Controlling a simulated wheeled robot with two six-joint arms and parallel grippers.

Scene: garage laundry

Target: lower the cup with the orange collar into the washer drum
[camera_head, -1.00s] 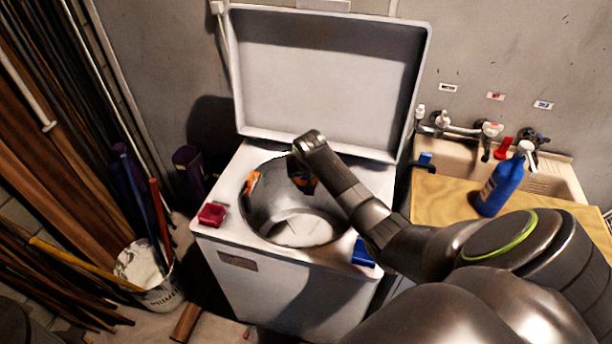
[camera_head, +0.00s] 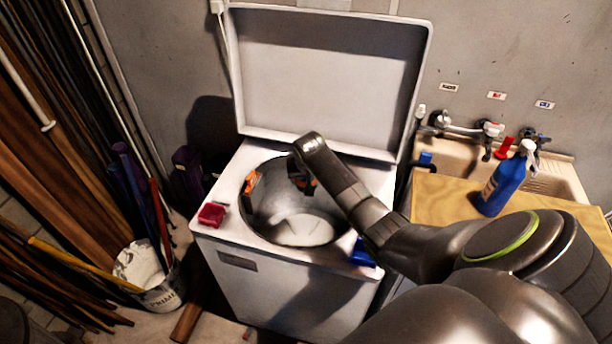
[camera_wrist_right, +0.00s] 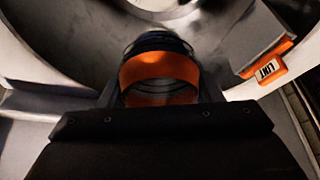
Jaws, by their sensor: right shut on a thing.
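The cup with the orange collar (camera_wrist_right: 160,72) is in my right gripper (camera_wrist_right: 160,98), low in the right wrist view. The collar is a wide orange band with a dark ribbed part beyond it. In the head view the right gripper (camera_head: 302,182) is over the back of the washer drum opening, and only a bit of orange shows beside it; my arm hides most of the cup. The washer drum (camera_head: 290,228) is an open grey metal bowl in the top of the white washer (camera_head: 285,290). I cannot tell how deep the cup sits. My left gripper is not in view.
An orange-tabbed part marked LINT (camera_wrist_right: 265,70) sits at the drum's rim, at left in the head view (camera_head: 252,184). A red block (camera_head: 212,215) and a blue block (camera_head: 362,253) are on the washer top. The raised lid (camera_head: 325,85) stands behind.

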